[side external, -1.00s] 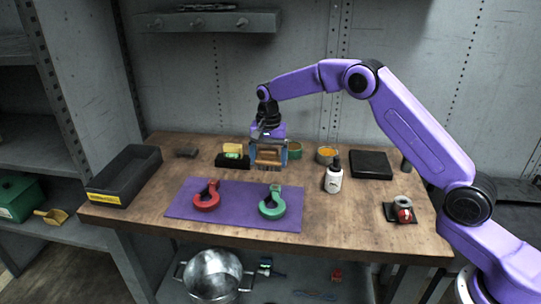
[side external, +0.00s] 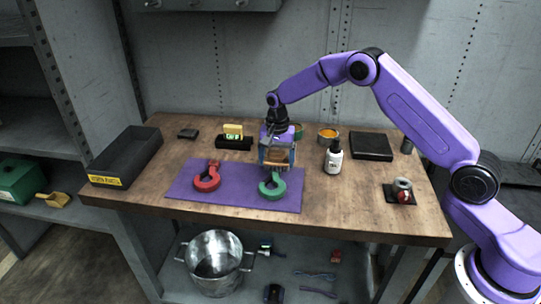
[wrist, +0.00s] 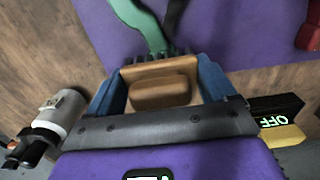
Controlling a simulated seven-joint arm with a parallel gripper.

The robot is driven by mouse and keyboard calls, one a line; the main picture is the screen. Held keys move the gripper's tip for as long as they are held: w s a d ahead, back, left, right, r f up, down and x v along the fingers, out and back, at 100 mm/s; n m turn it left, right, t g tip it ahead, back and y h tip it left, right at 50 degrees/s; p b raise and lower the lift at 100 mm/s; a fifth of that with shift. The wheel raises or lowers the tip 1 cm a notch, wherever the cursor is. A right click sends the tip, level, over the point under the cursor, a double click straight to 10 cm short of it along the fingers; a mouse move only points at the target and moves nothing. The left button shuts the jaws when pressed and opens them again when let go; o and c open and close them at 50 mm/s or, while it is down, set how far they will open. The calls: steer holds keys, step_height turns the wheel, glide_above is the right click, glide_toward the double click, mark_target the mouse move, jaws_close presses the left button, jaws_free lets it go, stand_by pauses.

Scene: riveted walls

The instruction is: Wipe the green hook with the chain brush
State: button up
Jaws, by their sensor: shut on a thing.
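The green hook (side external: 271,188) lies on the purple mat (side external: 235,191), right of a red hook (side external: 206,178). Part of the green hook (wrist: 138,22) shows at the top of the wrist view. My gripper (side external: 278,152) is shut on the chain brush (side external: 277,155), a tan block with dark bristles. In the wrist view the blue fingers of my gripper (wrist: 162,90) clasp both sides of the brush (wrist: 163,82). The bristles face the green hook's near end and overlap it in that view; I cannot tell whether they touch. The gripper hides the mat's far edge behind it.
A white bottle (side external: 333,158) stands close to the right of the gripper. A black block with an OFF display (side external: 233,141) stands at left behind the mat. A black tray (side external: 125,158), a dark flat box (side external: 371,146) and an orange-topped tin (side external: 327,136) stand farther out.

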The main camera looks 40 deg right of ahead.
steer(key=shift+s+d, duration=0.65)
steer(key=shift+w+a, duration=1.5)
steer(key=shift+a, duration=0.05)
steer(key=shift+r, duration=4.05)
steer(key=shift+d, duration=0.1)
steer(key=shift+s+d+f, duration=0.3)
steer(key=shift+s+d, duration=0.3)
steer(key=shift+s, duration=0.05)
steer(key=shift+s+d+f, duration=0.25)
steer(key=shift+s+d, duration=0.35)
steer(key=shift+s, duration=0.05)
steer(key=shift+f, duration=3.25)
steer(key=shift+w+a, duration=1.05)
steer(key=shift+w, duration=0.05)
steer(key=shift+f, duration=0.25)
